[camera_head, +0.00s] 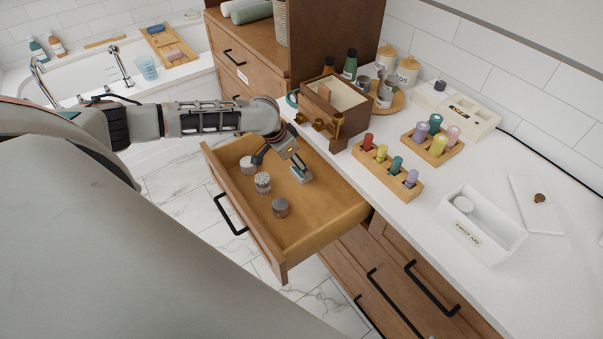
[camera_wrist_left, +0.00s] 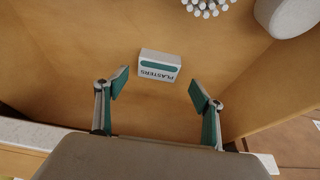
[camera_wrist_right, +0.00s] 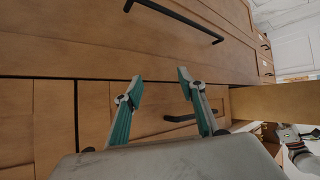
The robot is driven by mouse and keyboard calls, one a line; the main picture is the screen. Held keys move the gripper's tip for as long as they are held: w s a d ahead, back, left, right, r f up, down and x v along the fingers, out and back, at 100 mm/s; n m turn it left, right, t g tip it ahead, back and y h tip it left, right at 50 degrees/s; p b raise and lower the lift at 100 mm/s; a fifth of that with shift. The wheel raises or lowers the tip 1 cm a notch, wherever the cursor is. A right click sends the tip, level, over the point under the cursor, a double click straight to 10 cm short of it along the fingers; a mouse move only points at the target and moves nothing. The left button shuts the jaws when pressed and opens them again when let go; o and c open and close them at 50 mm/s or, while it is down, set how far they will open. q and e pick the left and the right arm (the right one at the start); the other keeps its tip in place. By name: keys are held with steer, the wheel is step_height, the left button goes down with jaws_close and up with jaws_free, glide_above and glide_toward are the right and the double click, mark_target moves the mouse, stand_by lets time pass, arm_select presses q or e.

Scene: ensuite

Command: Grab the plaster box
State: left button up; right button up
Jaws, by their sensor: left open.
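The plaster box (camera_wrist_left: 160,66) is a small white box with a teal band and the word PLASTERS.
The drawer also holds a jar of cotton swabs (camera_head: 263,183), a white-grey container (camera_head: 248,165) and a grey-lidded jar (camera_head: 280,207). Drawer walls surround my left gripper. The counter above bears a wooden caddy (camera_head: 335,105), bottle racks (camera_head: 388,170) and a white first aid box (camera_head: 480,225).

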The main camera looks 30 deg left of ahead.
arm_select(q)
steer(key=shift+x, duration=1.95)
steer(key=shift+d, duration=0.2)
steer(key=c, duration=1)
steer(key=shift+r, duration=0.1)
